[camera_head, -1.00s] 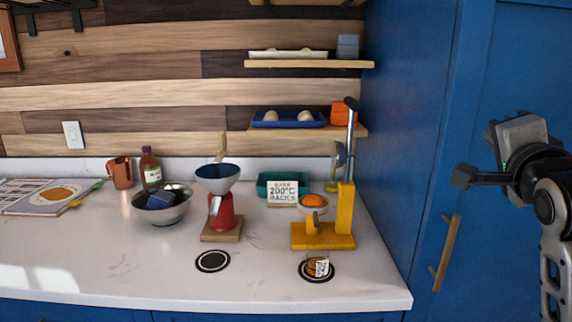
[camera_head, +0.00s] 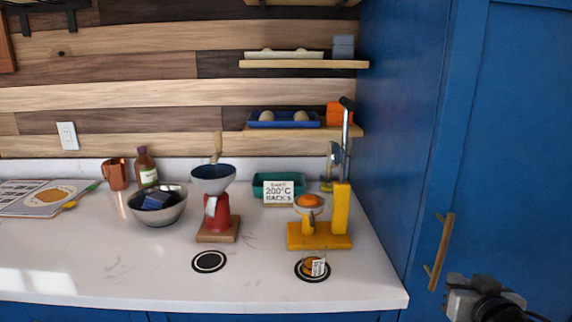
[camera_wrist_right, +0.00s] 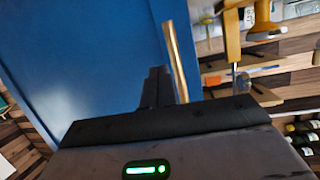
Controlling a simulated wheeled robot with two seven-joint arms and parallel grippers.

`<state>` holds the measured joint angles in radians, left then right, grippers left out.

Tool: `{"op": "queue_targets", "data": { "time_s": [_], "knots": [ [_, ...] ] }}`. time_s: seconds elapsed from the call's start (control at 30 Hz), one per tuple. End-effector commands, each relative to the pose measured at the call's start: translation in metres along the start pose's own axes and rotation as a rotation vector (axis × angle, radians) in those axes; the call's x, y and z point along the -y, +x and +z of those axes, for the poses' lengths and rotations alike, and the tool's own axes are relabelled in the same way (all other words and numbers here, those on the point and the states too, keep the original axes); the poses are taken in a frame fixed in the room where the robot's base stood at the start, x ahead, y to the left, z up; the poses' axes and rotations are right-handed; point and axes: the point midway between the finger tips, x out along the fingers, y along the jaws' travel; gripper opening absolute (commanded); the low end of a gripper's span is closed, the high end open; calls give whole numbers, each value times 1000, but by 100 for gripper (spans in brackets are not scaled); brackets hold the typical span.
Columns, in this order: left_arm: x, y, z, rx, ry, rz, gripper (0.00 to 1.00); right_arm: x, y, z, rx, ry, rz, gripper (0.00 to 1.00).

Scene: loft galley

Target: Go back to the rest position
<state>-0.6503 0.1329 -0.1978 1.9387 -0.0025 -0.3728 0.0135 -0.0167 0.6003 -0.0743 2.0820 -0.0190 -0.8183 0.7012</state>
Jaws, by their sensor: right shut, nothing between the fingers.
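My right gripper (camera_head: 468,300) is low at the right edge of the head view, partly cut off by the bottom of the picture. It is in front of the blue cabinet (camera_head: 500,150), beside the lower end of its handle. In the right wrist view its dark fingers (camera_wrist_right: 157,88) are together with nothing between them. My left gripper is not in view.
The handle (camera_head: 441,250) is close to my right gripper.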

Motion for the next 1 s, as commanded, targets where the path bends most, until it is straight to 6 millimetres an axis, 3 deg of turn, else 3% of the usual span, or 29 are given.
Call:
{"op": "queue_targets", "data": {
  "time_s": [0.03, 0.2, 0.4, 0.6, 0.7, 1.0],
  "knots": [
    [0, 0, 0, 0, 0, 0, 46, 2, -4, 43, 66, -81, -26, 0],
    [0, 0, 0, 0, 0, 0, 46, 10, -35, 157, 215, -334, -144, 0],
    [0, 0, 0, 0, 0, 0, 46, 14, -81, 242, 313, -516, -265, 0],
    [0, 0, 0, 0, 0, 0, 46, 16, -124, 297, 375, -630, -362, 0],
    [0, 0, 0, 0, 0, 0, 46, 22, -143, 316, 390, -655, -399, 0],
    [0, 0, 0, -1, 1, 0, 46, 86, -147, 319, 378, -370, -350, 0]
  ]
}}
